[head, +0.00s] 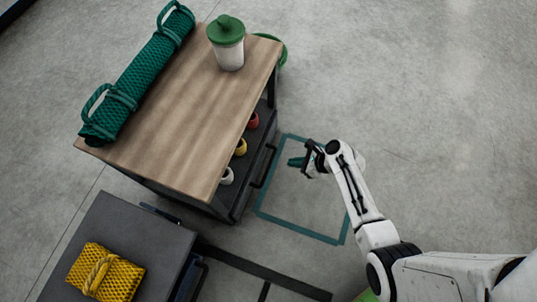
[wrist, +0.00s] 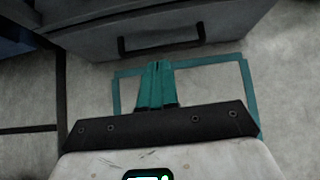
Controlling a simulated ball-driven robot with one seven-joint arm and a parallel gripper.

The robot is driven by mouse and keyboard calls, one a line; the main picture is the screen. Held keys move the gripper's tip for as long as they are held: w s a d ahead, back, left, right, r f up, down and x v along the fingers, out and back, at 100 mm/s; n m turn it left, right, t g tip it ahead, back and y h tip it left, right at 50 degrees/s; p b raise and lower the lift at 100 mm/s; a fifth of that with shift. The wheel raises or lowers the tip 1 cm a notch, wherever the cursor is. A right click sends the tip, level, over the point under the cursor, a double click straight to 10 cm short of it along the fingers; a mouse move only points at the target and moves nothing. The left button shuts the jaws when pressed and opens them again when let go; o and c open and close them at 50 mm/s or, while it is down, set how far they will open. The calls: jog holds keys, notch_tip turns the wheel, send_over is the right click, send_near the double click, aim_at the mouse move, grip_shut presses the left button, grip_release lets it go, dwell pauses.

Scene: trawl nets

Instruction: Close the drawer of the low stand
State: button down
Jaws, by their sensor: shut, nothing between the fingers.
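The wooden-topped stand (head: 185,95) is at the left centre of the head view. A dark drawer front with a black bar handle (head: 265,166) is low on its right side, and the handle also shows in the wrist view (wrist: 160,48). The drawer front stands out beyond the wooden top's edge; I cannot tell exactly how far it is pulled out. My gripper (head: 296,162) is just right of the handle, apart from it. In the wrist view its teal fingers (wrist: 157,68) are together and empty, pointing toward the drawer front (wrist: 215,25).
Red, yellow and white cups (head: 241,147) sit in a row under the top's edge. A green-lidded container (head: 229,50) and a rolled green net (head: 135,80) are on top. A dark unit (head: 135,235) bears a yellow net (head: 105,273). A teal outline (head: 300,231) marks clear floor.

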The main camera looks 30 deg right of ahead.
aim_at(258, 159)
jog(key=b+x, duration=0.2)
jog(key=x, duration=0.2)
jog(key=b+x, duration=0.2)
jog(key=x, duration=0.2)
jog(key=w+r+b+x, duration=0.1)
jog(key=b+x, duration=0.2)
jog(key=x, duration=0.1)
jog(key=shift+a, duration=0.45)
jog(key=shift+w+a+r, duration=0.2)
jog(key=shift+w+a, duration=0.1)
jog(key=shift+w, duration=0.2)
